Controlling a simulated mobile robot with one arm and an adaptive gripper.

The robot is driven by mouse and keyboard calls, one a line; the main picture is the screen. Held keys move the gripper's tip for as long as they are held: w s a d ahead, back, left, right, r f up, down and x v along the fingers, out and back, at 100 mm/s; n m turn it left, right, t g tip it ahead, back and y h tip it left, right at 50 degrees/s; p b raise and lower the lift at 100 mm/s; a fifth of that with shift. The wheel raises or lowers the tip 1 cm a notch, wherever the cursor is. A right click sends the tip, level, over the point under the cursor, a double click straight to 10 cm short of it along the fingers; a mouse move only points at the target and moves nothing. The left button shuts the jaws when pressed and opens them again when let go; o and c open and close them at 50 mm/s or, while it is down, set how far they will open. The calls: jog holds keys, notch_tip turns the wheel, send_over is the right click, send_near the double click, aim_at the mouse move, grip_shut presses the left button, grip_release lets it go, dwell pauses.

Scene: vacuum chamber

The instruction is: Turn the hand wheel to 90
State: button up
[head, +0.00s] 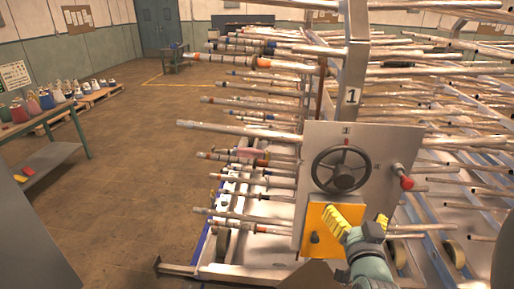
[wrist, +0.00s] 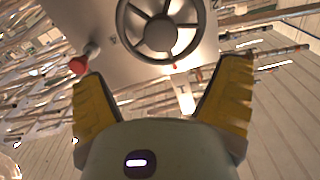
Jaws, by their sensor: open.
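The hand wheel (head: 341,169) is a dark round wheel with spokes and a thick hub, mounted on a grey metal panel (head: 384,150). A small red mark (head: 346,141) sits on the panel above it. In the wrist view the wheel (wrist: 161,33) shows at the top, its upper rim cut off, with a small red mark (wrist: 174,66) just below it. My gripper (head: 358,217) is below the wheel in the head view, apart from it. In the wrist view its yellow fingers (wrist: 165,68) are spread wide with nothing between them.
A red-tipped handle (head: 405,181) sticks out right of the wheel. An orange plate (head: 325,229) with a dark knob is below the wheel, partly behind my gripper. Many metal rods (head: 240,131) project from the rack on both sides.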

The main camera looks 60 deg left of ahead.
aim_at(344, 184)
jog(key=p+x, duration=0.4)
jog(key=x, duration=0.3)
jog(key=shift+a+r, duration=0.1)
jog(key=shift+a, duration=0.1)
jog(key=shift+p+x, duration=0.9)
jog(key=shift+x, duration=1.55)
jog(key=shift+c, duration=0.2)
jog(key=c, duration=1.3)
jog(key=shift+f, duration=0.2)
jog(key=b, duration=0.3)
jog(key=shift+w+d+f+n, duration=0.1)
jog(key=shift+w+f+n, duration=0.1)
jog(key=shift+n, duration=0.1)
